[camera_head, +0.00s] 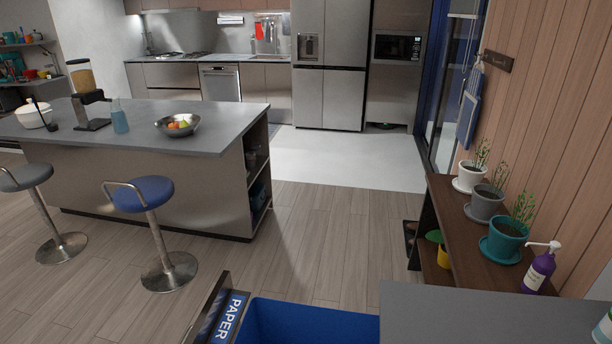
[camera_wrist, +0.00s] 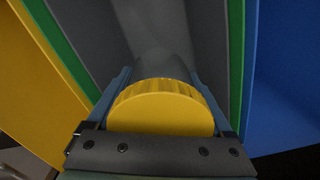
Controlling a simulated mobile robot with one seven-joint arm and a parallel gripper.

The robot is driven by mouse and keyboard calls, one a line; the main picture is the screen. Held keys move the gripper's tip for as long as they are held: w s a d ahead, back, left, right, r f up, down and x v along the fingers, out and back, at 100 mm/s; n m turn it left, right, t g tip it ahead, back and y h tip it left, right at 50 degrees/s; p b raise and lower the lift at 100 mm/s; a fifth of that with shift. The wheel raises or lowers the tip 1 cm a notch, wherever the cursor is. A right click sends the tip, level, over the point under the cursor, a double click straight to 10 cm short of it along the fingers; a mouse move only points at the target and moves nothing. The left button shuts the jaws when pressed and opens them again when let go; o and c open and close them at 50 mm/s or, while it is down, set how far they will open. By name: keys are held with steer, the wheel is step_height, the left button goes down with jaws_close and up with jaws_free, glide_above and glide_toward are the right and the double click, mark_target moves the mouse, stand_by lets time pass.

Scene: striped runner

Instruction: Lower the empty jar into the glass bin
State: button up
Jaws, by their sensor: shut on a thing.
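The jar shows in the wrist view with a ribbed yellow lid (camera_wrist: 160,108) towards the camera. Its body beyond the lid looks clear and is hard to make out. My gripper (camera_wrist: 165,88) is shut on the jar, one finger on each side. Beyond it is a dark grey inside between two green walls (camera_wrist: 236,60), which looks like the green bin. The jar lines up between these walls; how deep it is cannot be told. No label shows on the green bin. In the head view, neither my gripper nor the jar is visible.
A blue bin (camera_head: 310,322) with a PAPER sign (camera_head: 229,318) stands at the bottom of the head view. In the wrist view, a yellow wall (camera_wrist: 35,85) is on the left and a blue one (camera_wrist: 287,80) on the right. A grey counter (camera_head: 480,318) lies at right.

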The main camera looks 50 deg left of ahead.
steer(key=shift+f+b, duration=4.35)
steer(key=shift+f, duration=1.15)
steer(key=shift+f+b, duration=2.15)
steer(key=shift+f, duration=0.4)
steer(key=o, duration=1.3)
steer(key=shift+r, duration=0.15)
step_height(320, 180, up, 13)
steer(key=p, duration=0.3)
